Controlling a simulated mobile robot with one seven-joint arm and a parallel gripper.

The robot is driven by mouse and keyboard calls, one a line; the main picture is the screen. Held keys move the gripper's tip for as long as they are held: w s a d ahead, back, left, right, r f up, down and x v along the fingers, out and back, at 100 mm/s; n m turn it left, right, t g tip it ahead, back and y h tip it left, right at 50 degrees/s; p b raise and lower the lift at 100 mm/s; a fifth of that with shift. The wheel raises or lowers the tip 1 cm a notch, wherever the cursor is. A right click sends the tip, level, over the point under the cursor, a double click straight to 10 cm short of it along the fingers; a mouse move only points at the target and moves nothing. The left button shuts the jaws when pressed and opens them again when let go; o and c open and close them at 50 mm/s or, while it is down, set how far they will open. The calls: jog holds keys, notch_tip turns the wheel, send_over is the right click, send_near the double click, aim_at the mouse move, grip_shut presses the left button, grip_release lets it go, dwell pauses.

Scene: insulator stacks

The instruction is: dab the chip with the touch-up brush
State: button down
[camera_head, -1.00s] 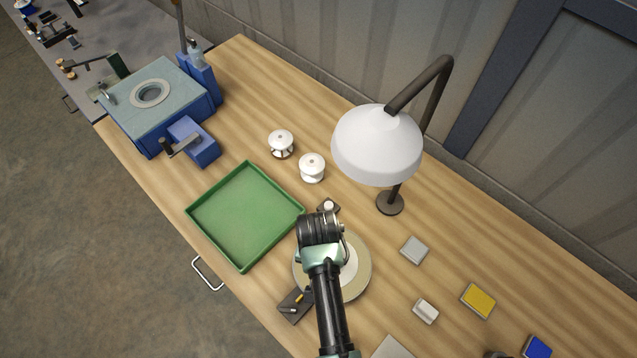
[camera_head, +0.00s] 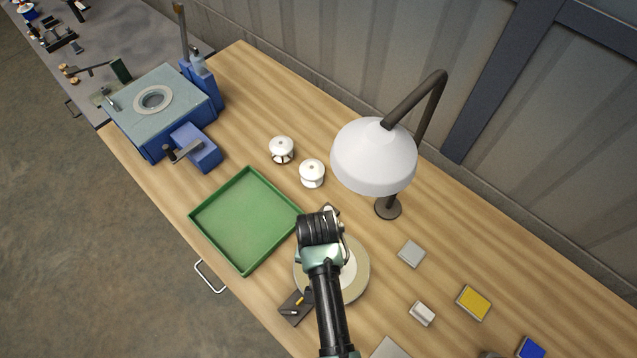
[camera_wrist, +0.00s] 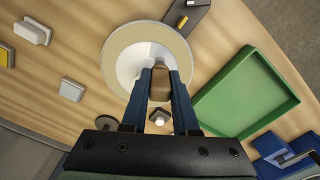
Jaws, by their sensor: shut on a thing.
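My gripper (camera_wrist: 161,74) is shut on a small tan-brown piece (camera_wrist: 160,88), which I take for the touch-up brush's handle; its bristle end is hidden. The fingers reach over a round beige disc (camera_wrist: 117,54) with a white round piece (camera_wrist: 130,68) on it. The beige disc also shows in the head view (camera_head: 359,269), mostly behind my arm, where the fingertips are hidden. I cannot make out the chip, nor whether the held piece touches the white piece.
A green tray (camera_head: 248,167) lies left of the disc. A dark holder (camera_head: 288,309) with a yellow item stands at the front edge. A small dark block with a white top (camera_wrist: 159,116) sits near the disc. A lamp (camera_head: 373,155) and two white insulators (camera_head: 312,172) stand behind.

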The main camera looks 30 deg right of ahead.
jog(key=shift+r, duration=2)
